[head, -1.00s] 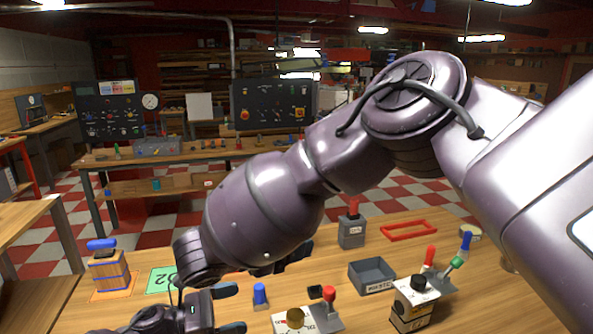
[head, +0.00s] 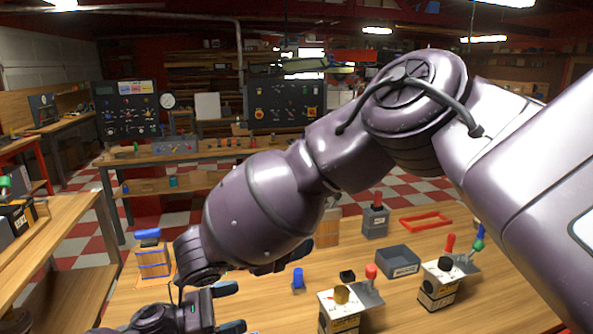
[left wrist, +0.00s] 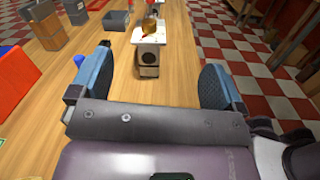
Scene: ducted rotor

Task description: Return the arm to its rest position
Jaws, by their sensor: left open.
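My left gripper (head: 236,307) is at the bottom left of the head view, over the near bench area. It is open, and nothing shows between its fingers. In the left wrist view its two blue-padded fingers (left wrist: 155,78) stand wide apart, with a white-topped box (left wrist: 149,38) beyond them on the bench. The big purple arm, mine, crosses the head view from the right. Dark finger-like parts (head: 285,261) show behind its lower end; the arm hides most of them, so I cannot tell their opening.
Another table (head: 65,250) stands at the left.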

